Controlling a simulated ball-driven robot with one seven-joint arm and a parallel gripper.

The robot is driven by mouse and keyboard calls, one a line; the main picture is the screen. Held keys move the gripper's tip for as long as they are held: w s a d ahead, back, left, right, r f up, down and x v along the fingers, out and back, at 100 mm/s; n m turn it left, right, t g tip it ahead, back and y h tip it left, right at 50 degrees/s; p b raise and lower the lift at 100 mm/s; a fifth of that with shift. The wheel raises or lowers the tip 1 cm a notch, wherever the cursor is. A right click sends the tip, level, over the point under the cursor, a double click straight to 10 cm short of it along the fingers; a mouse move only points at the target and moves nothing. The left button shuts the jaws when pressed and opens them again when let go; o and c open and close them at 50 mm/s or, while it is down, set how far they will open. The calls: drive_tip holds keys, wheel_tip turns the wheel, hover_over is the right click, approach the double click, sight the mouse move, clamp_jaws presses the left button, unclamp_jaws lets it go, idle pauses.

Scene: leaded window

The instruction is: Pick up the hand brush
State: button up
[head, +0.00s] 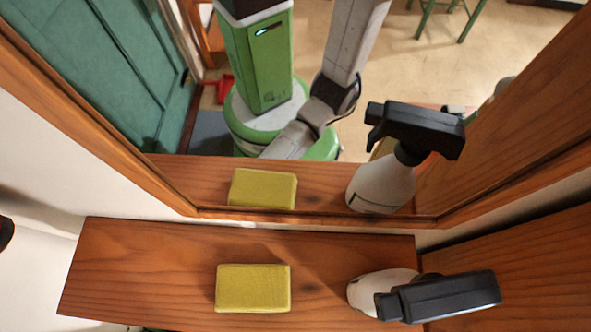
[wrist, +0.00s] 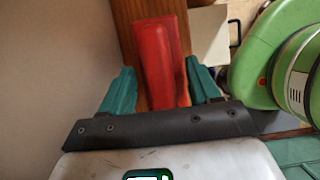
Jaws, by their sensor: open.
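A long red object (wrist: 160,55), which looks like the hand brush, lies along a strip of wood in the wrist view. Only its smooth red upper side shows; no bristles can be made out. My gripper (wrist: 161,78) is open, with one teal finger to the left of the red object and one to the right. The near end of the object reaches down between the fingers to the dark gripper bar. Whether the fingers touch it cannot be told. No hand brush can be made out on the shelf in the head view.
A wooden shelf (head: 160,275) carries a yellow sponge (head: 253,288) and a spray bottle (head: 382,290) with a black head. A wood-framed mirror (head: 410,45) behind it reflects these, my green body and arm, and a teal door. A pale wall (wrist: 50,70) stands close left of my gripper.

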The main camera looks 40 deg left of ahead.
drive_tip(key=shift+d+f, duration=0.1)
drive_tip(key=shift+f, duration=0.15)
drive_tip(key=shift+f, duration=0.15)
drive_tip(key=shift+c, duration=0.3)
clamp_jaws()
idle(0.4)
wheel_tip(320, 180, up, 4)
drive_tip(key=shift+f, duration=0.1)
drive_tip(key=s+d, duration=1)
drive_tip(key=s, duration=0.4)
drive_tip(key=shift+s+d+b, duration=0.15)
drive_tip(key=shift+d+b, duration=0.25)
drive_tip(key=shift+b, duration=0.05)
